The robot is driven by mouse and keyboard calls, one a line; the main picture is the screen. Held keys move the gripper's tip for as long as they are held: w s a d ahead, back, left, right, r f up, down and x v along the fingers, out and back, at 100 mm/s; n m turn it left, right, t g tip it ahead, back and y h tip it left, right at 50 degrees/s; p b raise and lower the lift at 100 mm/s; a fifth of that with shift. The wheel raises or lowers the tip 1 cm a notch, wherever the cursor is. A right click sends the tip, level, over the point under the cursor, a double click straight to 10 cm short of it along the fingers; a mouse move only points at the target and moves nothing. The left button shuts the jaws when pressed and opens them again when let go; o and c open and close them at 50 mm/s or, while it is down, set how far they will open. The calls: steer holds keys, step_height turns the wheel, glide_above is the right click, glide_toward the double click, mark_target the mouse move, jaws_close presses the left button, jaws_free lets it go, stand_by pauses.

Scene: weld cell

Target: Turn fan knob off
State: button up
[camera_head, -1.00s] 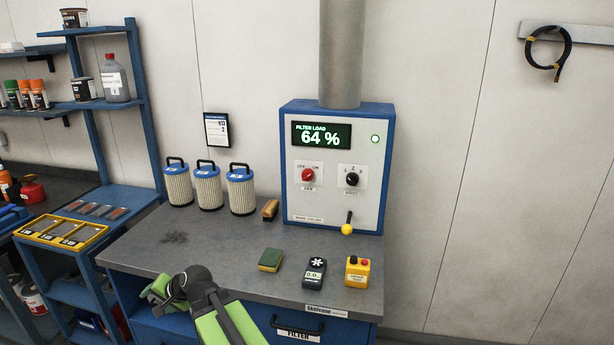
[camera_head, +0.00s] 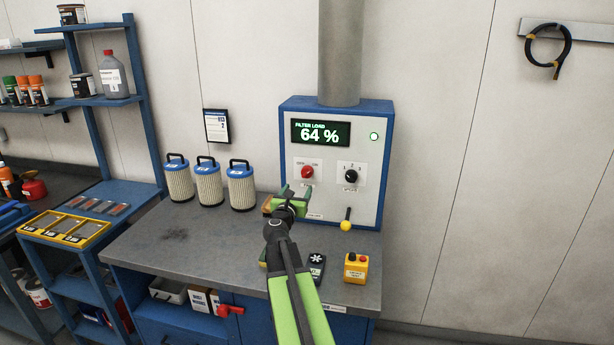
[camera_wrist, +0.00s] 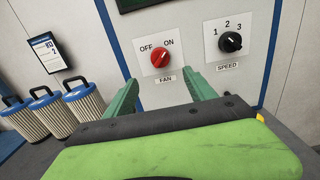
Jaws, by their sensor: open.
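The red fan knob (camera_head: 307,172) sits on the white face of the blue-edged control box, under the display. In the wrist view the fan knob (camera_wrist: 160,57) is between the OFF and ON labels, above the FAN label. Its ridge seems to slant up toward ON. My gripper (camera_head: 292,196) is open and empty, just below and in front of the knob. In the wrist view my gripper (camera_wrist: 163,82) has one green finger on each side, with the knob between and beyond them. The fingers look apart from the knob.
The black speed knob (camera_head: 351,176) is right of the fan knob. A yellow-tipped lever (camera_head: 346,225) is below. Blue-capped filters (camera_head: 210,184) stand left. A yellow button box (camera_head: 356,268) and partly hidden meter (camera_head: 317,264) lie on the bench (camera_head: 150,255).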

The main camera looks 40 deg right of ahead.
mark_target(306, 175)
steer(key=x, duration=1.2)
steer(key=shift+w+d, duration=0.2)
steer(key=shift+d, duration=0.1)
